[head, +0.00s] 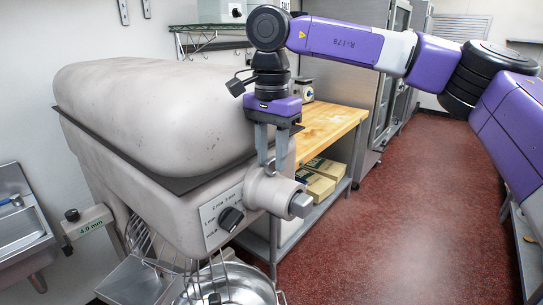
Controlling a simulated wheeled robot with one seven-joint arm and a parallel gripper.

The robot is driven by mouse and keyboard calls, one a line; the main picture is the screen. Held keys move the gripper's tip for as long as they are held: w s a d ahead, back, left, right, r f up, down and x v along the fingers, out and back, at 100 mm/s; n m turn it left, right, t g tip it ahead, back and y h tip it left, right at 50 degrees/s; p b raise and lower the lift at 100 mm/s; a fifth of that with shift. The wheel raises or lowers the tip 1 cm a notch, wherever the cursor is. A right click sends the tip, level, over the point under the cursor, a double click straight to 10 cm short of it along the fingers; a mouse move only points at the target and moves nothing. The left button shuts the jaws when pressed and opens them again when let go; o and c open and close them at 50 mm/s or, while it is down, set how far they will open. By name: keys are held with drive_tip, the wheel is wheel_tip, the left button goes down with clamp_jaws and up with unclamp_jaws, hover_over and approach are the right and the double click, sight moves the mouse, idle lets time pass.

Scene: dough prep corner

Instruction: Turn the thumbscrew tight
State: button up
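The big grey mixer (150,110) fills the left half of the head view. My gripper (271,168) points straight down over the top of this hub. Its two grey fingers stand apart, with their tips at the hub's top. I cannot tell whether the fingers touch or hold anything there.
A black dial (231,219) sits on the mixer's front, above a steel bowl (232,285) and wire guard. A wooden-topped table (330,124) stands behind, with boxes (318,184) on its lower shelf. Red floor (400,220) is open to the right.

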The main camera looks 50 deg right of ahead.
sight(272, 159)
drive_tip(key=shift+r, duration=0.1)
wheel_tip(272, 159, up, 8)
drive_tip(key=shift+f+b, duration=0.2)
drive_tip(key=shift+b, duration=0.35)
drive_tip(key=shift+s, duration=0.1)
idle(0.5)
